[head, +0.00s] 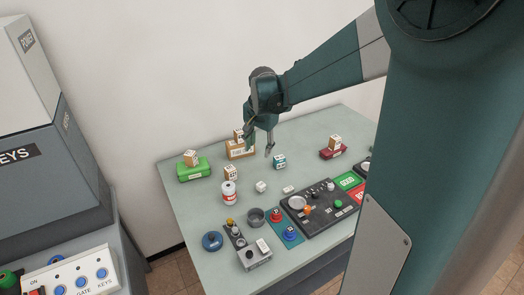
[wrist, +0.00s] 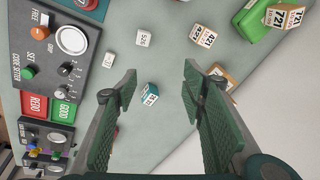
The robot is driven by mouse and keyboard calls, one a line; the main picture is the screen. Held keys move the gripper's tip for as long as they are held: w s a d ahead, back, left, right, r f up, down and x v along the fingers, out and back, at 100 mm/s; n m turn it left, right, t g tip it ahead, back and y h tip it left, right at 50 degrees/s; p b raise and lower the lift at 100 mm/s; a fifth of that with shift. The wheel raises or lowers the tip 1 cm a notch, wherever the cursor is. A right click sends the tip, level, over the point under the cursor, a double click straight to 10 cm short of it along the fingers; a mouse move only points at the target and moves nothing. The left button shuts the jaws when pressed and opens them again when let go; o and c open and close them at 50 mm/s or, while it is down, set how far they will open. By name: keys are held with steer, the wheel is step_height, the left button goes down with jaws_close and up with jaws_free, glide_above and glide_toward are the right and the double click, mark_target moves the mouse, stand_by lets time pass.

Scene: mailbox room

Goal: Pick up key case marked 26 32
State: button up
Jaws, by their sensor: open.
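Several small marked cubes stand on the grey-green table (head: 185,222). I cannot read 26 32 on any of them for certain. A teal and white cube (head: 279,160) stands on the table right of my gripper (head: 258,148); in the wrist view the cube (wrist: 149,94) lies between the spread fingers (wrist: 160,72), beyond the tips. My gripper is open, empty and above the table. A white cube (head: 261,186), also in the wrist view (wrist: 143,39), and a smaller white block (head: 288,189) stand nearer. A tan-topped cube (head: 231,173) shows 421 in the wrist view (wrist: 206,35).
Cubes sit on a green box (head: 195,173), a tan box (head: 240,153) and a red box (head: 334,153). A white and red can (head: 229,194) stands at left. A dark control panel (head: 325,217) fills the front right. The wall is behind the table.

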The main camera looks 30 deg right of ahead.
steer(key=w+d+f+m+g+p, duration=0.1)
steer(key=w+d+f+m+p, duration=0.25)
steer(key=w+d+f, duration=0.4)
steer(key=m+g+p, duration=0.1)
steer(key=m, duration=0.2)
glide_above(279, 157)
steer(key=shift+y, duration=0.4)
step_height(279, 157, down, 5)
steer(key=shift+s+a+r, duration=0.1)
steer(key=shift+s, duration=0.05)
steer(key=shift+d+f, duration=0.2)
steer(key=shift+f, duration=1.3)
steer(key=shift+f, duration=0.1)
steer(key=shift+f+b, duration=0.35)
steer(key=shift+f, duration=2.15)
